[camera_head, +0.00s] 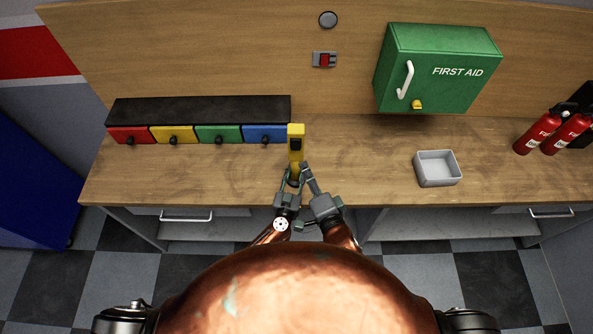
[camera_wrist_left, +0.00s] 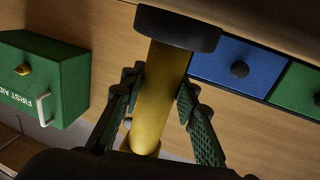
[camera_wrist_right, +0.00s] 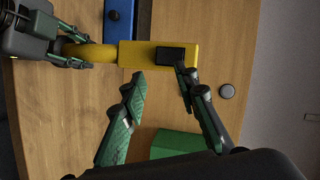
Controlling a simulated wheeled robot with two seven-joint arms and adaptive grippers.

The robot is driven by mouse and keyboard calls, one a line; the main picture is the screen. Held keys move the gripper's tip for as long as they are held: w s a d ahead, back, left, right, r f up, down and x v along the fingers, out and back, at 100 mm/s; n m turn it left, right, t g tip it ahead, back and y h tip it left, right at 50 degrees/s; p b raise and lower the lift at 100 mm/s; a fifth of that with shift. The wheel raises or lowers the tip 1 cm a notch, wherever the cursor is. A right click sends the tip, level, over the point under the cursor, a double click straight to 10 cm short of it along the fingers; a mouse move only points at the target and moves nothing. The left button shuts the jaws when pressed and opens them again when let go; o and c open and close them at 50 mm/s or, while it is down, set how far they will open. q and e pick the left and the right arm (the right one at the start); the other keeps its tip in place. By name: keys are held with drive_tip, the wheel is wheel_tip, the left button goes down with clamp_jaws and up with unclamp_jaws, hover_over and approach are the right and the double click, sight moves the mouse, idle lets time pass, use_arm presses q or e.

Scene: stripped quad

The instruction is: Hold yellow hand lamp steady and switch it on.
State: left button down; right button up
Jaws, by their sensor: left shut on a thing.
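The yellow hand lamp (camera_head: 296,132) is upright at the middle of the bench, near the blue drawer. My left gripper (camera_head: 292,180) is shut on its yellow handle. In the left wrist view the lamp (camera_wrist_left: 160,100) passes between the fingers (camera_wrist_left: 160,84), with a dark round end at the top. In the right wrist view the lamp (camera_wrist_right: 140,54) lies across the picture, with a black block (camera_wrist_right: 176,57) on its body. My right gripper (camera_wrist_right: 160,75) is open and empty, its fingertips close to the lamp near that block. I cannot tell whether they touch. No light shows from the lamp.
A row of coloured drawers (camera_head: 198,134) stands left of the lamp. A grey tray (camera_head: 437,181) sits on the bench at right. A green first aid box (camera_head: 440,68) and a red switch (camera_head: 324,60) are on the back panel. Red extinguishers (camera_head: 537,131) stand far right.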

drive_tip(key=shift+d+n, duration=0.15)
drive_tip(key=shift+n, duration=0.45)
drive_tip(key=c, duration=0.3)
drive_tip(key=shift+d+n, duration=0.2)
drive_tip(key=shift+n, duration=0.8)
drive_tip(key=shift+c, duration=1)
drive_tip(key=n, duration=0.2)
drive_tip(key=d+n+y, duration=0.1)
drive_tip(key=n, duration=0.2)
drive_tip(key=shift+t, duration=0.4)
clamp_jaws()
drive_tip(key=s+d+n+g+y, duration=0.1)
drive_tip(key=n+y, duration=0.1)
drive_tip(key=n, duration=0.7)
drive_tip(key=s+d+n+g+y, duration=0.1)
drive_tip(key=n+y, duration=0.1)
drive_tip(key=n, duration=0.8)
drive_tip(key=s+d+f+n+g+y, duration=0.1)
drive_tip(key=n+y, duration=0.1)
drive_tip(key=n, duration=0.7)
drive_tip(key=shift+d+n, duration=0.2)
drive_tip(key=shift+n, duration=0.2)
